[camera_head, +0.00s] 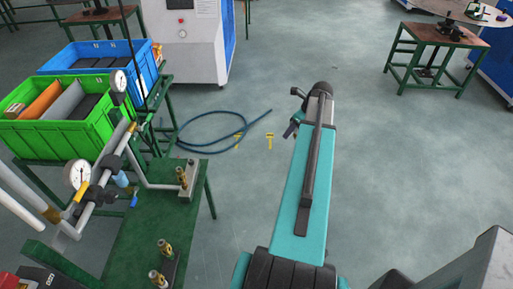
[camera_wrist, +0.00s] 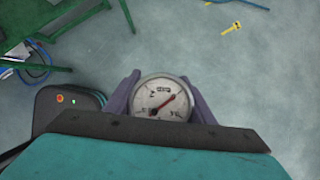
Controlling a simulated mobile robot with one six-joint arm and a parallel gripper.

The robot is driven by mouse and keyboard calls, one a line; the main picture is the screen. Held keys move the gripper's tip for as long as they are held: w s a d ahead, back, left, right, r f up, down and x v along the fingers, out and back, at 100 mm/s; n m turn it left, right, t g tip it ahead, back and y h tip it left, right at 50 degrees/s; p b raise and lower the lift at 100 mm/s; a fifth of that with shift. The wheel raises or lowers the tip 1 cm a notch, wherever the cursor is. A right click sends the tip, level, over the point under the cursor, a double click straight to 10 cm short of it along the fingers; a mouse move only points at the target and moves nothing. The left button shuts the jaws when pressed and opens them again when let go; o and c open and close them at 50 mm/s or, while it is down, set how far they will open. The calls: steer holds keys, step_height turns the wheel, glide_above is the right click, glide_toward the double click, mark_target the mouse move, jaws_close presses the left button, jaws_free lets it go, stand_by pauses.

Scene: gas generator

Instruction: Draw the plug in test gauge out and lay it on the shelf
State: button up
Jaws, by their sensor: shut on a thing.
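The two purple-grey fingers sit at the gauge's left and right sides in the wrist view. The gauge's underside is hidden there. In the head view my gripper (camera_head: 291,129) shows small beyond the teal arm, over open floor and right of the green stand; the held gauge cannot be made out there. A green flat top (camera_head: 150,235), possibly the shelf, lies at lower left with brass fittings (camera_head: 182,178) on it.
Pipework with two mounted gauges (camera_head: 77,175) (camera_head: 118,81) rises at the stand's left. Green (camera_head: 65,135) and blue (camera_head: 140,62) crates stand behind. A blue hose (camera_head: 215,145) lies on the floor. A brown-topped table (camera_head: 440,33) is at upper right.

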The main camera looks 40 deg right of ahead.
steer(key=w+a+r+n+g+y+b, duration=0.1)
steer(key=w+a+n+y+b, duration=0.1)
steer(key=w+a+n, duration=0.65)
steer(key=w+a+n+g+y+b, duration=0.25)
steer(key=w+a, duration=0.65)
steer(key=a, duration=0.6)
steer(key=w+a+r+n+g+b, duration=0.2)
steer(key=a+n, duration=0.5)
steer(key=a, duration=0.8)
steer(key=w+a+r+n+g+h+b, duration=0.1)
steer(key=a+n, duration=0.5)
steer(key=a, duration=1)
steer(key=shift+w+a+r+n+g+b, duration=0.25)
steer(key=shift+w+r+n+g+b, duration=0.2)
steer(key=shift+w, duration=0.35)
steer(key=shift+h, duration=0.25)
